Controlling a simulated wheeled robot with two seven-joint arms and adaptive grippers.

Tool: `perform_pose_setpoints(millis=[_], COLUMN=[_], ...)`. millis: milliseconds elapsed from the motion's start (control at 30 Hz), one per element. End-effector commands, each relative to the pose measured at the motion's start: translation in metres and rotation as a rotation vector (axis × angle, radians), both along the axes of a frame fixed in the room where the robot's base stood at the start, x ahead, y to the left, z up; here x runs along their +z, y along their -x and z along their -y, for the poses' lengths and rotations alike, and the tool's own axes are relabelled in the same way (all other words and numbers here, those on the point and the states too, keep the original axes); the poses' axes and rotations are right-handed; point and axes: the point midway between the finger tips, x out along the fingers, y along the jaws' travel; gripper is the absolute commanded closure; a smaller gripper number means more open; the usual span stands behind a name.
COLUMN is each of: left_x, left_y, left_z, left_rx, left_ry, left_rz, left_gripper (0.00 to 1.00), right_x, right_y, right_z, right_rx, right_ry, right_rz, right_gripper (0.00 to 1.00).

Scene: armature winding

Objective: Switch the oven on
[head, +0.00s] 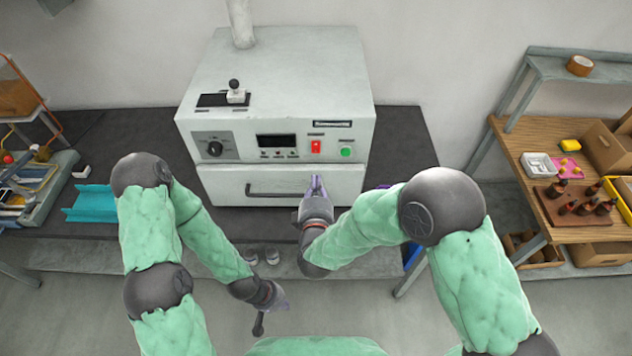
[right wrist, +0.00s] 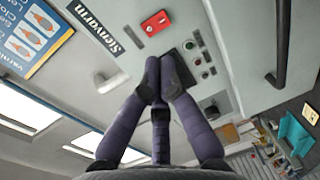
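The oven (head: 285,80) is a pale grey box on a dark bench. Its front panel has a black dial (head: 214,148), a dark display (head: 277,141), a red switch (head: 316,147) and a green button (head: 347,152). The red switch also shows in the right wrist view (right wrist: 155,22). My right gripper (head: 317,184) is in front of the oven door, below the red switch in the picture. In the right wrist view its fingertips (right wrist: 161,75) are together, with nothing seen between them. My left gripper (head: 277,302) hangs low in front of the bench; its fingers are unclear.
A dark handle (head: 278,189) crosses the oven door. A lever with a black ball (head: 235,91) stands on the oven top. A blue tray (head: 90,203) lies on the bench at left. A wooden shelf unit (head: 560,205) with boxes and bottles stands at right.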

Motion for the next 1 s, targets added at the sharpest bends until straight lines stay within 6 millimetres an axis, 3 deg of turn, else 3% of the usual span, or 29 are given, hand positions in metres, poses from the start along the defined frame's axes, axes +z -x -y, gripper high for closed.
perform_pose_setpoints(millis=[500,700,1000], left_x=[0.004,0.005,0.005], left_y=[0.000,0.000,0.000], left_z=[0.000,0.000,0.000], left_rx=[0.000,0.000,0.000], left_ry=[0.000,0.000,0.000], left_rz=[0.000,0.000,0.000], left_gripper=[1.00,1.00,1.00], right_x=[-0.011,-0.013,-0.014], right_y=[-0.091,-0.106,-0.109], right_z=[0.000,0.000,0.000], right_rx=[-0.001,0.001,0.001], right_ry=[0.001,0.001,0.001], right_rz=[0.000,-0.001,-0.001], right_gripper=[1.00,1.00,1.00])
